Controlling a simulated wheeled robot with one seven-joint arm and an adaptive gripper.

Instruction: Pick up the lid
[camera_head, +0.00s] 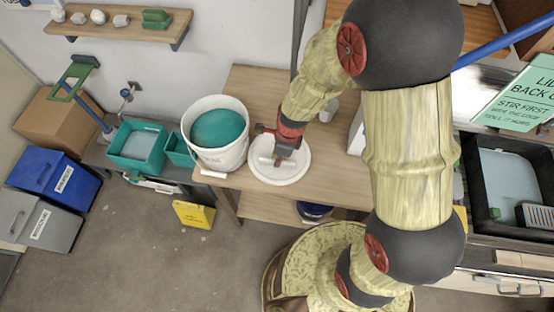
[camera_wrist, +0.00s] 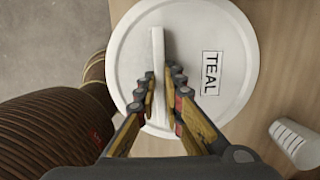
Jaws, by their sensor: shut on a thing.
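The lid (camera_head: 293,172) is a white disc on the wooden table, to the right of a white bucket (camera_head: 225,158) of teal glaze. In the wrist view the lid (camera_wrist: 230,35) carries a label reading TEAL and a raised white bar handle (camera_wrist: 158,50). My gripper (camera_head: 277,160) is over the lid, and in the wrist view its fingers (camera_wrist: 162,92) are on both sides of the handle's near end, shut on it. The lid appears to lie flat at the table; whether it is lifted at all I cannot tell.
The bucket stands open close beside the lid, near the table (camera_head: 262,92) edge. A white cup (camera_wrist: 295,140) stands right of the lid in the wrist view. A sink (camera_head: 510,180) is at the right, and teal tubs (camera_head: 137,145) are at the left.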

